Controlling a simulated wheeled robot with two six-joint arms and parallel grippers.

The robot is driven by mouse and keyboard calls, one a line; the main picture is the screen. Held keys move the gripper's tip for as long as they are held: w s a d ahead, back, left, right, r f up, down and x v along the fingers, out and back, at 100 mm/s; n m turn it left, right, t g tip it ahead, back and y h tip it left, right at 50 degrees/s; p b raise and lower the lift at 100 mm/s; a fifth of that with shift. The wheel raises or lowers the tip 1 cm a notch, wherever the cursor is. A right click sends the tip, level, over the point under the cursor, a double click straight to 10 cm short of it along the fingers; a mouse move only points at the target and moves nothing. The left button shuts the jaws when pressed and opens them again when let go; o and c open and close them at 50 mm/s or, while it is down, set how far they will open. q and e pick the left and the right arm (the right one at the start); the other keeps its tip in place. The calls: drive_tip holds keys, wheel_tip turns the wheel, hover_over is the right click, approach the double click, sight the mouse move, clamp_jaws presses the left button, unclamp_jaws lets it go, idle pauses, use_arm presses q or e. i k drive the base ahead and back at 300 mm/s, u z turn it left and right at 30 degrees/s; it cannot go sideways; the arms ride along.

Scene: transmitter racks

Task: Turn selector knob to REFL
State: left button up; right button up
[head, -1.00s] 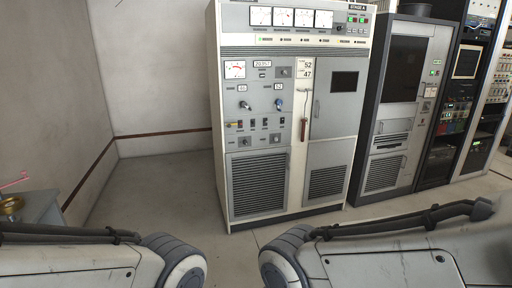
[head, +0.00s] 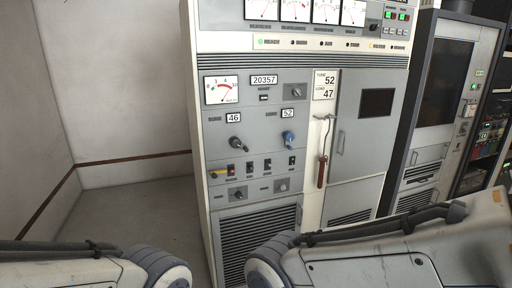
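A white and grey transmitter cabinet (head: 328,200) stands ahead. Its panel carries several knobs: a small grey one (head: 297,91) right of the 20357 counter, a black-and-grey knob (head: 237,144) under the 46 counter, a blue knob (head: 288,138) under the 52 counter, and two small lower knobs, one on the left (head: 238,194) and one on the right (head: 281,185). A dark knob (head: 374,27) sits right of the top meters. The lettering is too small to tell which knob has REFL. Both my arms show at the bottom; neither gripper is in view.
A red-handled rod (head: 322,160) hangs on the cabinet front beside a grey door (head: 366,130). Darker rack cabinets (head: 440,90) stand to the right. The floor (head: 130,220) to the left is clear up to the plain walls.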

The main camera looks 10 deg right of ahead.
sight(373, 27)
drive_tip(key=i, duration=0.8)
drive_tip(key=z, duration=0.6)
drive_tip(key=i, duration=1.35)
drive_tip(key=z, duration=0.3)
